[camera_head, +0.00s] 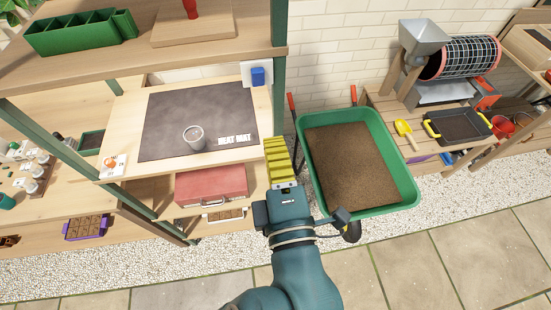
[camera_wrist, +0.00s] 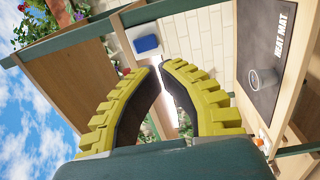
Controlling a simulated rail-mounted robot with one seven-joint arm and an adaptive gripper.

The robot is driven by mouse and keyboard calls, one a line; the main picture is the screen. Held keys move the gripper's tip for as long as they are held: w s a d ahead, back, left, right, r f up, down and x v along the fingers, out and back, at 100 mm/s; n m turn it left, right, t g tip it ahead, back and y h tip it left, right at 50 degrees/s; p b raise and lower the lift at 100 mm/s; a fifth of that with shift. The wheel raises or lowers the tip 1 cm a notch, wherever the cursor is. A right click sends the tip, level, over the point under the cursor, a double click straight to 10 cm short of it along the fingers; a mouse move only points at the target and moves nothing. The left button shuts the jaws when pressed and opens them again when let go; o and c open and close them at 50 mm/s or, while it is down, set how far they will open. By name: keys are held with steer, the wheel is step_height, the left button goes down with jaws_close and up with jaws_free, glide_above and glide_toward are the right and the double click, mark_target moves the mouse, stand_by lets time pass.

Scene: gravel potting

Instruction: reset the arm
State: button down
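My gripper (camera_head: 279,150) is in the middle of the head view, in front of the gap between the wooden shelf unit and the green wheelbarrow. Its ridged yellow fingers with dark inner faces fill the middle of the wrist view (camera_wrist: 160,67). Their tips come together there, with only a thin slit at most. Background shows between the fingers lower down, and nothing is held. In the head view one finger hides the other. The gripper overlaps the shelf edge and barrow in the picture; I see no clear contact.
The green wheelbarrow (camera_head: 401,163) full of soil stands right of my gripper. At left the shelf unit holds a dark heat mat (camera_head: 170,115) with a grey pot (camera_head: 194,138), a red toolbox (camera_head: 211,186) below and a green planter (camera_head: 80,32) above. Paving in front is clear.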

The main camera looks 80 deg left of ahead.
steer(key=shift+s+d+f, duration=0.1)
steer(key=shift+d, duration=0.65)
